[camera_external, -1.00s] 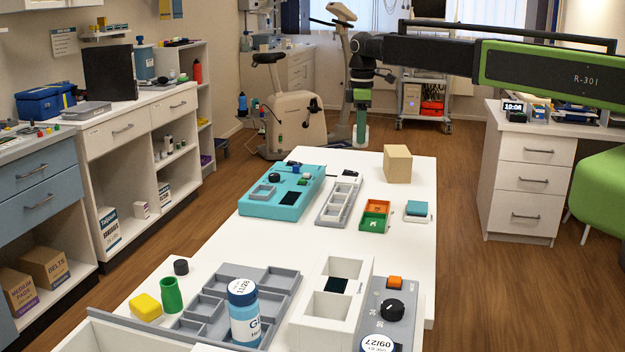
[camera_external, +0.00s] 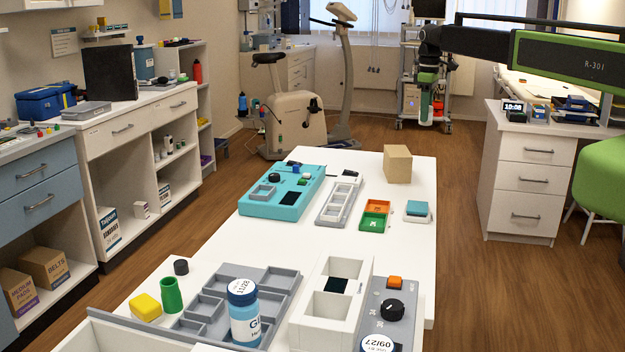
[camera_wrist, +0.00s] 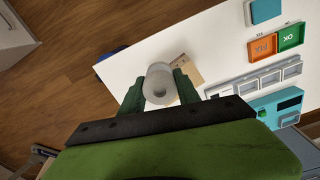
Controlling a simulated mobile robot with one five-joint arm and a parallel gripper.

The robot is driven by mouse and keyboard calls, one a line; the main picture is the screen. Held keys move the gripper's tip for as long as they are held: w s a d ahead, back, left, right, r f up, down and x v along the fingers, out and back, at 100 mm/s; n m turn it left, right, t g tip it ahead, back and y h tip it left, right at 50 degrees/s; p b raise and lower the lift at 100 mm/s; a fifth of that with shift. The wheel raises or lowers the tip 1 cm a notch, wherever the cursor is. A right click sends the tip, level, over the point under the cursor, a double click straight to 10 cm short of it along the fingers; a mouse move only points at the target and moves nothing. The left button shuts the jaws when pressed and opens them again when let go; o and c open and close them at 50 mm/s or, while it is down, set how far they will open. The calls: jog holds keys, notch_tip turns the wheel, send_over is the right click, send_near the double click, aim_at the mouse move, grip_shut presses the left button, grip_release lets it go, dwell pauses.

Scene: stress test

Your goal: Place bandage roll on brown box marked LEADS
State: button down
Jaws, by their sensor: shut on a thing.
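The white bandage roll (camera_wrist: 159,83) is between the green fingers of my gripper (camera_wrist: 160,88) in the wrist view, with its round end and centre hole facing the camera. My gripper is shut on it. In the wrist view this box (camera_wrist: 187,70) is partly hidden behind the roll and right finger.
On the table near the box are an orange and green tray (camera_external: 375,215), a teal-topped block (camera_external: 417,210), a grey compartment tray (camera_external: 339,200) and a teal panel (camera_external: 282,190). A white-labelled bottle (camera_external: 244,315) stands in front. A white drawer desk (camera_external: 528,180) is at right.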

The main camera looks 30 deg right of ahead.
jog(key=w+a+f+b, duration=0.1)
jog(key=a, duration=0.1)
jog(key=w+a+f+b, duration=0.1)
jog(key=w+a+f, duration=0.1)
jog(key=w+a+f+b, duration=0.1)
jog(key=a+f, duration=0.1)
jog(key=shift+w+a+b, duration=0.15)
jog(key=shift+w+b, duration=0.2)
jog(key=shift+w, duration=0.05)
jog(key=shift+w+a, duration=0.1)
jog(key=shift+a, duration=0.15)
notch_tip(320, 180, down, 4)
jog(key=b, duration=0.4)
jog(key=shift+f, duration=0.25)
jog(key=shift+r, duration=0.25)
jog(key=shift+f, duration=0.2)
jog(key=c, duration=0.9)
grip_release()
